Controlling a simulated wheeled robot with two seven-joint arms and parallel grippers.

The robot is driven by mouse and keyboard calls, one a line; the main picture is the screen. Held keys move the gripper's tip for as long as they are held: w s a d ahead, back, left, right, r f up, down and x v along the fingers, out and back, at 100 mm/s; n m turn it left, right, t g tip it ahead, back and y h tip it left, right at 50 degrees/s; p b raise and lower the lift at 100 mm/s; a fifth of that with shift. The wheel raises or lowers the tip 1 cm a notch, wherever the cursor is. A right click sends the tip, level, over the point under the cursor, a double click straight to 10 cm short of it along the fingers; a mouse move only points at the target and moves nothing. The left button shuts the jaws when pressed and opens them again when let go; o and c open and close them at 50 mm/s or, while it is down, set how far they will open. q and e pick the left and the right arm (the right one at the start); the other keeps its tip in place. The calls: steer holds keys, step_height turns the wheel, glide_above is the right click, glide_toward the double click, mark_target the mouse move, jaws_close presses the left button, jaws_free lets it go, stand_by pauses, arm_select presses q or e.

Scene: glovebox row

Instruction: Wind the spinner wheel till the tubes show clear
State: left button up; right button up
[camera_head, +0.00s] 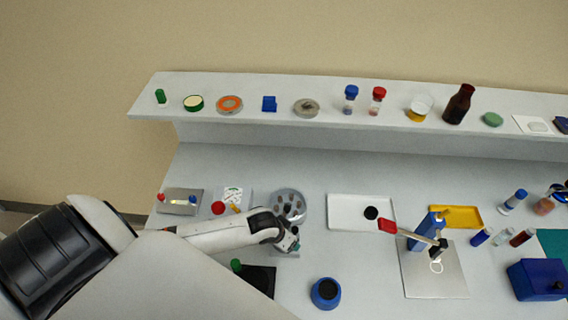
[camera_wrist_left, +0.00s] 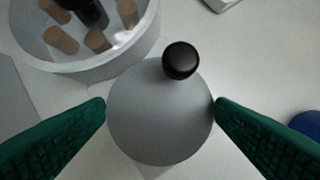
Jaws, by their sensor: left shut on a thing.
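The spinner (camera_head: 289,204) is a round grey bowl on the bench with dark holes in its top. In the left wrist view its bowl (camera_wrist_left: 125,64) shows several brown-topped tubes (camera_wrist_left: 61,40) around a black hub. Whether any tube is clear cannot be told. The grey spinner wheel (camera_wrist_left: 160,120), with a black knob (camera_wrist_left: 181,61) at its edge, is beside the bowl. My left gripper (camera_head: 291,245) is at the front of the spinner. Its green fingers (camera_wrist_left: 161,103) are shut on the wheel, one at each side of its rim. My right gripper is out of view.
A white tray (camera_head: 345,222) lies right of the spinner, with a blue stand (camera_head: 422,232) further right. A blue round pot (camera_head: 326,293) stands in front. A green-capped item on a black pad (camera_head: 262,277) is near my left arm. A shelf (camera_head: 210,120) runs behind.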

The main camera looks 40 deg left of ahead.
arm_select(q)
steer(key=shift+a+m+h, duration=0.15)
steer(key=shift+m+h, duration=0.25)
steer(key=shift+m, duration=0.6)
steer(key=o, duration=1)
steer(key=shift+r, duration=0.1)
steer(key=shift+b+v, duration=1.2)
steer(key=shift+v, duration=4.7)
steer(key=shift+w, duration=0.1)
